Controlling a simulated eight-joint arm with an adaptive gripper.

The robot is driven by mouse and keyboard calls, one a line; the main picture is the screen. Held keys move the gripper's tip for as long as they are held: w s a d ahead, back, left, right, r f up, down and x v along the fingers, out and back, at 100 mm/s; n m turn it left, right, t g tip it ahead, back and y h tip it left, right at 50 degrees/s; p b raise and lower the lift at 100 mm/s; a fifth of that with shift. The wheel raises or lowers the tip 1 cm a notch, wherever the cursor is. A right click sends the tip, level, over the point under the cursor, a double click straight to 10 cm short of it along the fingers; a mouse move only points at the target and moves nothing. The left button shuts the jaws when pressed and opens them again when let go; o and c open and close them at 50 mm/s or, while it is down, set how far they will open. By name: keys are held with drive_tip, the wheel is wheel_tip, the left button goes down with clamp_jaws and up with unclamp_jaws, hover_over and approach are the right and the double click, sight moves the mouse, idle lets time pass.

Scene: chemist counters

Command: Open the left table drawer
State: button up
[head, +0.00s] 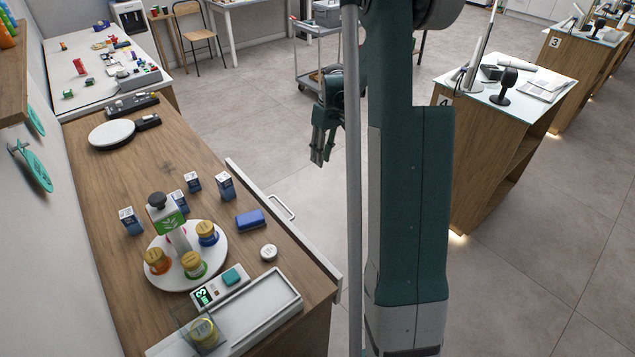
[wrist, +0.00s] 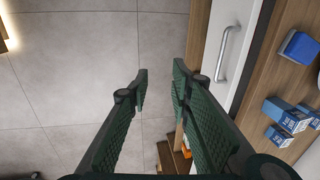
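The table drawer has a white front (head: 312,238) along the right edge of the wooden table, with a light metal bar handle (head: 283,207). In the wrist view the white front (wrist: 236,24) and its handle (wrist: 228,55) are at the upper right. A dark strip runs between the front and the wood; I cannot tell if the drawer stands slightly out. My gripper (head: 321,162) points down over the floor beside the table, beyond the handle in the head view. In the wrist view my gripper (wrist: 160,72) is open and empty, with the handle right of both fingers, apart from them.
A grey cart (head: 312,45) stands behind my gripper. The floor (head: 240,110) beside the table is clear.

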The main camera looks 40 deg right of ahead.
idle(0.3)
drive_tip(key=a+f, duration=0.4)
drive_tip(key=a, duration=1.2)
drive_tip(key=shift+a, duration=0.35)
drive_tip(key=shift+f, duration=0.25)
drive_tip(key=shift+a+f+b, duration=0.2)
drive_tip(key=shift+a+f, duration=0.05)
drive_tip(key=shift+f, duration=0.95)
drive_tip(key=shift+a+f+b, duration=0.15)
drive_tip(key=shift+a+f, duration=0.1)
drive_tip(key=shift+f, duration=1)
drive_tip(key=shift+a+f+b, duration=0.2)
drive_tip(key=shift+a+f, duration=0.05)
drive_tip(key=shift+f, duration=0.95)
drive_tip(key=shift+c, duration=0.2)
clamp_jaws()
